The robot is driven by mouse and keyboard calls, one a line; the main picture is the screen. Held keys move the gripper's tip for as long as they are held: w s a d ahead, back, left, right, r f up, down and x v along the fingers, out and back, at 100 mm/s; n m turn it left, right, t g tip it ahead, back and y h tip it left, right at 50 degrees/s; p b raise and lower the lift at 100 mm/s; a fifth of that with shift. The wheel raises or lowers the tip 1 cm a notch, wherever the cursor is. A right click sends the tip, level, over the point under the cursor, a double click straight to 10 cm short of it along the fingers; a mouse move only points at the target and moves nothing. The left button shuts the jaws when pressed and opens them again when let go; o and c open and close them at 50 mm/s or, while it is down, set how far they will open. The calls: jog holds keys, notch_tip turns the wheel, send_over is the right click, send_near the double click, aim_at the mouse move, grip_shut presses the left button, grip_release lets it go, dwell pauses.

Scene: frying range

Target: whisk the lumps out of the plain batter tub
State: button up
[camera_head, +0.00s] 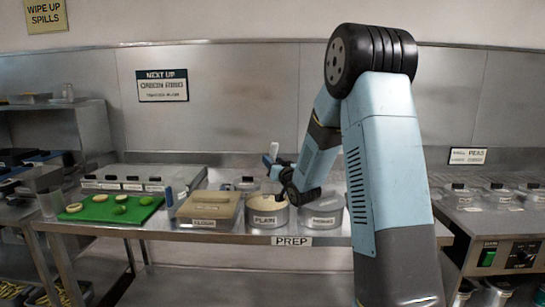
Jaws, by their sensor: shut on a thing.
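The plain batter tub (267,214) is a round metal tub labelled "PLAIN" on the prep bench, with pale batter showing at its open top. My gripper (275,172) is over the tub, shut on a slim upright thing with a pale top (274,149), which looks like the whisk handle. The lower end of this thing is hidden behind my gripper and the tub's rim. I cannot tell whether it touches the batter, and lumps are too small to make out.
A second round labelled tub (322,213) stands close on the right. A flour box (208,208) stands on the left, beside a green board (112,208) with cut pieces. Lidded containers (500,193) stand on the right-hand counter. The bench's front edge carries a "PREP" label (292,241).

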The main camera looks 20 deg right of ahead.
jog(key=shift+f, duration=2.9)
jog(key=shift+w, duration=0.15)
